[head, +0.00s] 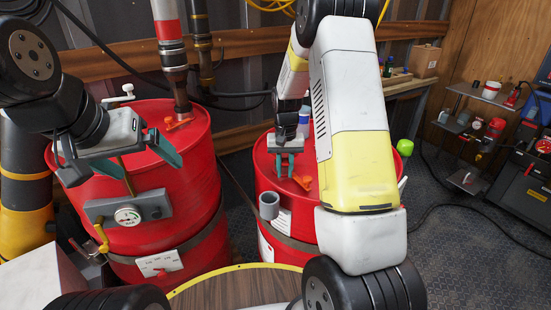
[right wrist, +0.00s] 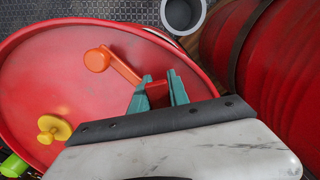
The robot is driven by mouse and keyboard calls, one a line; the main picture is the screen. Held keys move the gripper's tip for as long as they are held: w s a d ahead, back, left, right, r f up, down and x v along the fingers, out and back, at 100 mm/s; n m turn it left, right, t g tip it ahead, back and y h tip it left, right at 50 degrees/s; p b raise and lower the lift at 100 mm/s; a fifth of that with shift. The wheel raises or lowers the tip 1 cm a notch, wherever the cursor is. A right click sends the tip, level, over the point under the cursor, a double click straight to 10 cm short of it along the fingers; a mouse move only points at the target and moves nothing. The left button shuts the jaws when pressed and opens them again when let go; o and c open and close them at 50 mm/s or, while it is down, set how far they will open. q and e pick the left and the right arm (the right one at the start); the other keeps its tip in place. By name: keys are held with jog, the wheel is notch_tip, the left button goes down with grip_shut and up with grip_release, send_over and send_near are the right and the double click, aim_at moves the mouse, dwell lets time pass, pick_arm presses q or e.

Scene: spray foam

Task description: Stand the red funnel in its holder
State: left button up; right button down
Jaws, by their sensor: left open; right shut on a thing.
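I cannot make out a clear red funnel shape in either view. My right gripper (head: 285,172) is over the top of the right red drum (head: 268,160). In the right wrist view its green fingers (right wrist: 160,80) are shut on a small red piece (right wrist: 157,92) at the end of an orange lever (right wrist: 115,66); whether this belongs to the funnel I cannot tell. An open grey cup-like tube (head: 269,207), perhaps the holder, is at the drum's near side and also shows in the right wrist view (right wrist: 184,12). My left gripper (head: 153,178) is open and empty before the left drum.
The left red drum (head: 195,200) carries a gauge block (head: 128,214) and a red-banded tube (head: 170,50). Shelves (head: 468,135) with small items stand at the right. A wooden round top (head: 235,290) is in front.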

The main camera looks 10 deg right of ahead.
aim_at(285, 160)
jog(key=shift+f, duration=0.85)
jog(key=c, duration=1.2)
grip_release()
jog(key=shift+o, duration=0.2)
jog(key=shift+w+r, duration=0.1)
jog(key=shift+r, duration=3.85)
jog(key=s+r+t+y, duration=0.1)
jog(key=s+r+t, duration=0.1)
jog(key=s+r, duration=0.5)
jog(key=s+a+r+n+t, duration=0.1)
jog(key=s+r+t, duration=0.1)
jog(key=s+r, duration=0.4)
jog(key=s+a+r+n+t+y, duration=0.1)
jog(key=s+r, duration=0.5)
jog(key=s, duration=0.7)
jog(key=shift+s+a+r+n+t, duration=0.15)
jog(key=shift+s+a+n+t, duration=0.15)
jog(key=shift+a+t, duration=0.45)
